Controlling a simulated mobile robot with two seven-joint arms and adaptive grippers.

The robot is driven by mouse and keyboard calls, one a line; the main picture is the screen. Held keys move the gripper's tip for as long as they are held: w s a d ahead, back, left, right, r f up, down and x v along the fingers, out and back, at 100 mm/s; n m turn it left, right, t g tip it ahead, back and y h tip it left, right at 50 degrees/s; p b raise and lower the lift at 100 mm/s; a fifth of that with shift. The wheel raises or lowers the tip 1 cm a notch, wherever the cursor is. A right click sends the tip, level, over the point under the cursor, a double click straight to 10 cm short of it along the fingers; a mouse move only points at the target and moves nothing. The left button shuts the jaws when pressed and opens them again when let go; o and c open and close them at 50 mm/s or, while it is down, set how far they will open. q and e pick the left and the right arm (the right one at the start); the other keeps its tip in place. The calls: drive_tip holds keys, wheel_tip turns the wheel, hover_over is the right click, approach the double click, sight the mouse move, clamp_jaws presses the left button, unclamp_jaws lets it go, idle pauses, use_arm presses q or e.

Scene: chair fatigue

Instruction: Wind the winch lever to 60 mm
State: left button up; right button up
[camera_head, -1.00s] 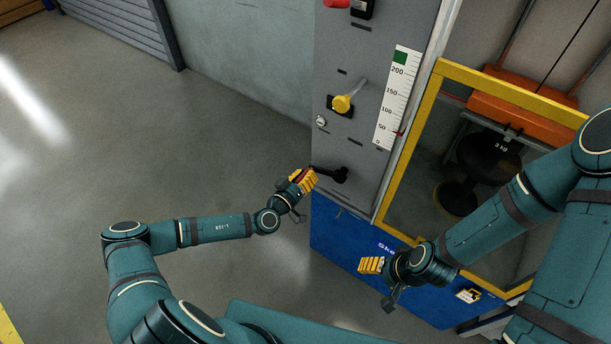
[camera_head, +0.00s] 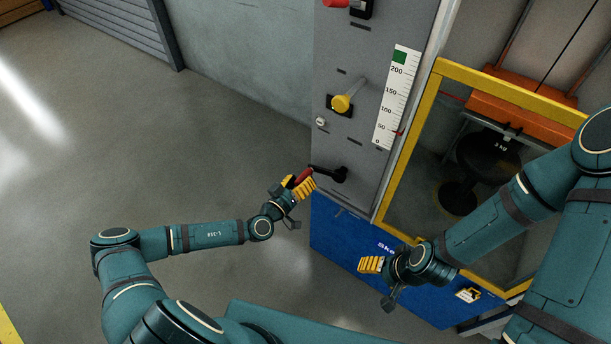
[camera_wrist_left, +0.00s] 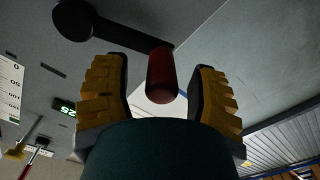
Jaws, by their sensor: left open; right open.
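The winch lever is a black crank (camera_head: 337,173) low on the grey panel, with a red handle (camera_head: 304,175) at its left end. My left gripper (camera_head: 299,186) is open at the red handle. In the left wrist view the red handle (camera_wrist_left: 161,75) stands between the two yellow fingers, with gaps on both sides. The white scale (camera_head: 397,98) has a red pointer (camera_head: 398,132) a little below the 50 mark. A green display (camera_wrist_left: 64,106) in the left wrist view seems to read 25. My right gripper (camera_head: 371,265) is open and empty before the blue base.
A yellow-knobbed lever (camera_head: 342,103) sits on the panel above the crank. A yellow-framed window (camera_head: 437,75) at the right encloses a black stool (camera_head: 488,155) under an orange beam (camera_head: 525,105). The grey floor (camera_head: 210,150) at the left is clear.

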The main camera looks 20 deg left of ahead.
use_arm(q)
drive_tip(key=v, duration=0.9)
drive_tip(key=shift+s, duration=0.2)
